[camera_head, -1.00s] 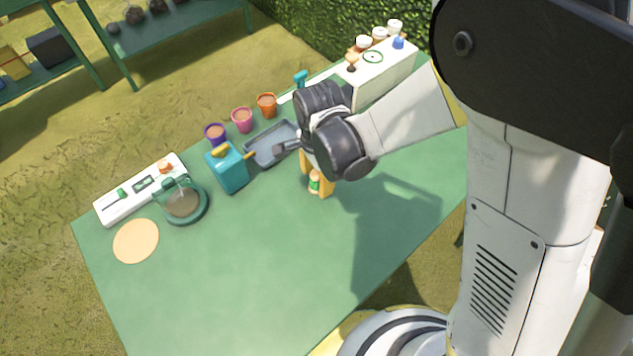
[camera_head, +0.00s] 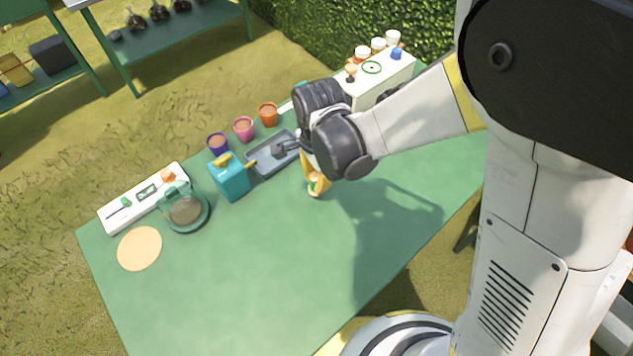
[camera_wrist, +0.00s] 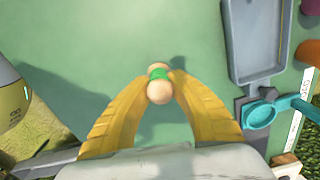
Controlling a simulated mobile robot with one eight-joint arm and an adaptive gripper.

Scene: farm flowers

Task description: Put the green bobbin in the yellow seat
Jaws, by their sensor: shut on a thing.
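The green bobbin (camera_head: 314,184), with a green band between two pale rounded ends, is at the tips of my gripper (camera_head: 315,182). In the wrist view the yellow fingers (camera_wrist: 160,84) are shut on the bobbin (camera_wrist: 158,92), whose rounded ends stick out on either side of the tips. The bobbin is over the green table; I cannot tell whether it touches it. I cannot make out a yellow seat.
A grey tray (camera_head: 272,153), teal watering can (camera_head: 230,178) and several coloured pots (camera_head: 243,128) stand left of my gripper. A white panel (camera_head: 147,197), glass cloche (camera_head: 185,207) and round tan mat (camera_head: 140,248) are farther left. The table's (camera_head: 250,270) front is clear.

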